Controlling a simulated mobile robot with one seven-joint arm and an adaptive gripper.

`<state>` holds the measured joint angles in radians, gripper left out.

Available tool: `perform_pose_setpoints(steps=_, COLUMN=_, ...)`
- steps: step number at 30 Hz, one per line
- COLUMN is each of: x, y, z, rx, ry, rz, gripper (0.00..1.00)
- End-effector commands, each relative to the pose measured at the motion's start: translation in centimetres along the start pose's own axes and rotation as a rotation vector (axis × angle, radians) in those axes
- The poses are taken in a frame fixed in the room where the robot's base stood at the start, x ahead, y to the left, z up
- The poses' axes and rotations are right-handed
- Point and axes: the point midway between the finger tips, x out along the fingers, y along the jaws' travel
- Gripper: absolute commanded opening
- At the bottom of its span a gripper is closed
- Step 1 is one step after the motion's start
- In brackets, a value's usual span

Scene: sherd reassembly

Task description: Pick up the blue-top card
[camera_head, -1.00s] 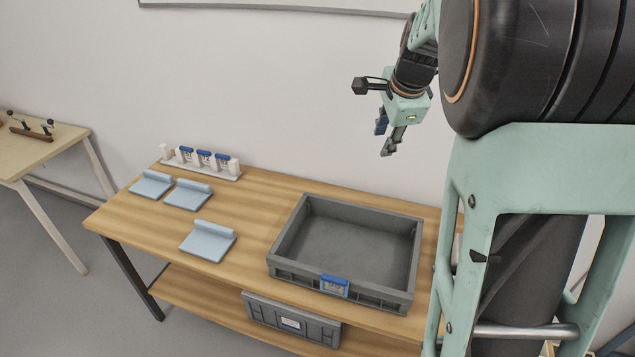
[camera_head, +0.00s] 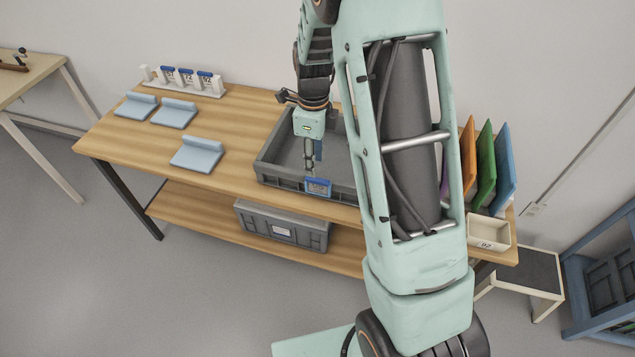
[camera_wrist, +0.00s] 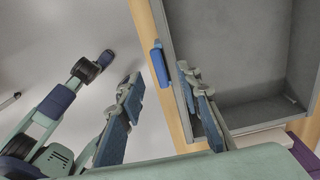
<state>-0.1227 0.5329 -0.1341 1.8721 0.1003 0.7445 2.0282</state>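A blue-top card (camera_head: 318,187) with a pale, marked face sits at the front wall of the grey tray (camera_head: 268,173) on the wooden table. In the wrist view its blue top edge (camera_wrist: 160,66) shows along the outside of the tray's wall (camera_wrist: 184,88). My gripper (camera_head: 312,168) is just above the card in the head view. In the wrist view my gripper (camera_wrist: 163,92) is open, its two fingers wide apart with nothing between them. The blue edge lies beyond the fingertips, nearer the right finger. I see no contact.
A white rack (camera_head: 186,86) at the table's back left holds several blue-topped cards. Pale blue pads (camera_head: 197,154) lie on the left. Coloured panels (camera_head: 486,163) and a cream bin (camera_head: 488,231) stand at the right. A grey crate (camera_head: 283,226) is on the lower shelf.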

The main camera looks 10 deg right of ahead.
Motion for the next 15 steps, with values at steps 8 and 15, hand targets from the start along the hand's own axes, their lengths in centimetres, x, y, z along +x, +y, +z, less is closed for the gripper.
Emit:
perform_pose_setpoints(steps=8, x=3.0, y=0.3, z=-0.2, rx=0.0, ry=0.001, rz=0.004, gripper=0.32)
perform_pose_setpoints(steps=15, x=5.4, y=0.2, z=-0.1, rx=0.0, ry=-0.001, rz=0.0, gripper=0.32)
